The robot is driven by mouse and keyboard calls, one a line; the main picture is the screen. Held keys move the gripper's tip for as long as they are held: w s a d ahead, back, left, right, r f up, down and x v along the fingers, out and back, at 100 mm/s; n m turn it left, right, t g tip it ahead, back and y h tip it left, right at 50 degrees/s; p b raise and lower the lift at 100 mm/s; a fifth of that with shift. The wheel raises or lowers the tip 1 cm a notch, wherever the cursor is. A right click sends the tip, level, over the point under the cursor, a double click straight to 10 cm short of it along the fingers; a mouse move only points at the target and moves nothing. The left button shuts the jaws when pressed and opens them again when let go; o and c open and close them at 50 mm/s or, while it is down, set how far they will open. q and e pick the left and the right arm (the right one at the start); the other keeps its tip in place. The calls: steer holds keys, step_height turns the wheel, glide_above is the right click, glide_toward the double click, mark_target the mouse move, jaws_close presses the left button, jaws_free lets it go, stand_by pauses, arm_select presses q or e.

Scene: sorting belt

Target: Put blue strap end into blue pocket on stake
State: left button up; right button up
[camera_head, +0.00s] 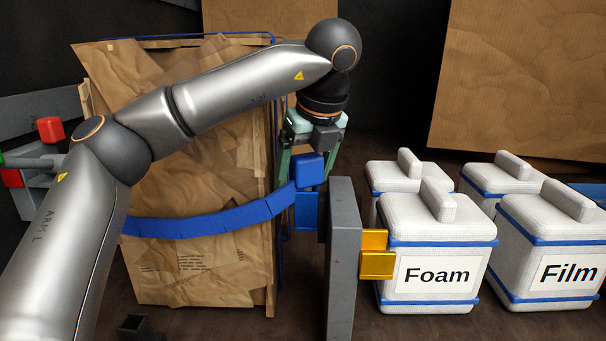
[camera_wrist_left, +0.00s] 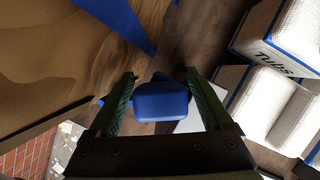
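The blue strap (camera_head: 210,224) runs around the front of the brown bale, and its blocky blue end (camera_head: 308,168) is at the right. My left gripper (camera_head: 309,172) points down with one finger on each side of that end. In the left wrist view the blue end (camera_wrist_left: 161,101) fills the space between the fingertips. The blue pocket (camera_head: 307,212) is on the left side of the grey stake (camera_head: 341,260). The blue end is directly above the pocket in the head view; whether its lower part is inside cannot be told. My right gripper is not in view.
The wrapped brown bale (camera_head: 205,275) stands left of the stake. A yellow pocket (camera_head: 377,264) is on the stake's right side. White bags labelled Foam (camera_head: 437,238) and Film (camera_head: 550,235) stand to the right, with others behind. A red block (camera_head: 50,129) is at far left.

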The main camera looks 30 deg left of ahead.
arm_select(q)
steer(key=shift+o, duration=0.8)
steer(key=p+v, duration=0.3)
steer(key=v, duration=0.9)
steer(key=shift+r, duration=0.2)
